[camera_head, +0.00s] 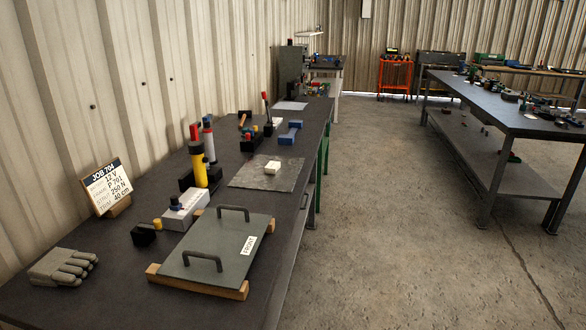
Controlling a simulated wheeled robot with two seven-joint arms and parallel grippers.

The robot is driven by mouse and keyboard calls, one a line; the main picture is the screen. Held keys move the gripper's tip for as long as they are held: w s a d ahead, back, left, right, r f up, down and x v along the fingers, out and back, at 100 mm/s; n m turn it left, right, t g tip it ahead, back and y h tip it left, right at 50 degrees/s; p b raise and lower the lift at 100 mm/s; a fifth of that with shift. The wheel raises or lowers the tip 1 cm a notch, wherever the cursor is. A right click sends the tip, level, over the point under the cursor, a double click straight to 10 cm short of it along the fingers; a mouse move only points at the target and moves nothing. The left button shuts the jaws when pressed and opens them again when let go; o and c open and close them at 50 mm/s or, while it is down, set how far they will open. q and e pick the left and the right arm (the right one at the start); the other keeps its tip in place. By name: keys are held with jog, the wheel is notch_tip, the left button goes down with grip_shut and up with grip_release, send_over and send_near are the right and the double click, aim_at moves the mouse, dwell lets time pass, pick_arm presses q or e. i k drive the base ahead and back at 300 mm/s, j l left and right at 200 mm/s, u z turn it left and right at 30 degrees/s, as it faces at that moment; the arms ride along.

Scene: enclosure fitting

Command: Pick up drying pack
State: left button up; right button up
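A small whitish pack (272,167), which looks like the drying pack, lies on a thin grey mat (245,182) near the middle of the dark workbench. Nothing touches it from above and its top and near side are in plain sight. Neither of my grippers shows in the head view.
A grey panel (215,252) with two handles and a "FRONT" label lies on wooden strips at the near end. Left of the mat stand a yellow tool (198,165), a light grey box (185,209) and a job card (107,188). A grey glove (63,267) lies near left; a blue part (290,132) lies beyond the mat.

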aim_at(272, 167)
jog(key=k, duration=0.65)
jog(key=u, duration=1.35)
jog(key=i+l, duration=0.2)
jog(key=l, duration=0.5)
jog(key=i+l, duration=0.2)
jog(key=l, duration=0.55)
jog(key=i+l, duration=0.2)
jog(key=l, duration=0.5)
jog(key=i+l, duration=0.2)
jog(key=l, duration=0.5)
jog(key=i+l, duration=0.2)
jog(key=l, duration=0.55)
jog(key=i+l, duration=0.2)
jog(key=l, duration=0.5)
jog(key=i+l, duration=0.2)
jog(key=l, duration=0.55)
jog(key=i+l, duration=0.25)
jog(key=l, duration=0.45)
